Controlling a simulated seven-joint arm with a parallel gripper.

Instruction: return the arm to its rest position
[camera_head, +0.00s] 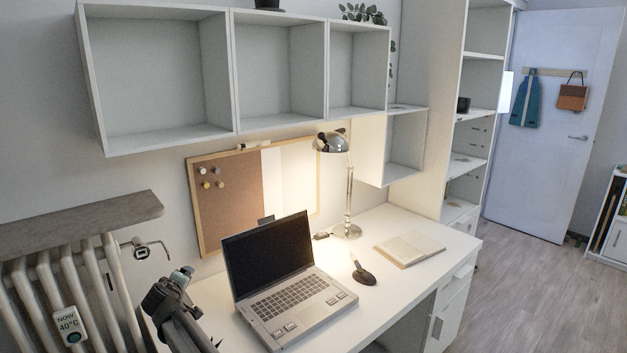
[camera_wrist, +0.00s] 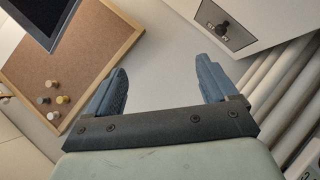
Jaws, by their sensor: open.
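My gripper (camera_wrist: 161,72) is open in the wrist view. Its two blue-grey fingers stand apart with nothing between them, and plain wall shows behind the gap. In the head view my arm rises from the bottom edge, left of the laptop (camera_head: 283,281). The gripper end there is small and partly turned away, between the radiator (camera_head: 65,290) and the laptop. It appears apart from both.
The laptop stands open on the white desk (camera_head: 415,275), with a lamp (camera_head: 348,190), dark mouse-like object (camera_head: 363,274) and open book (camera_head: 408,248) to its right. A corkboard (camera_head: 222,205) hangs behind; cubbies (camera_head: 160,75) overhang above. A stone-like ledge (camera_head: 80,222) tops the radiator.

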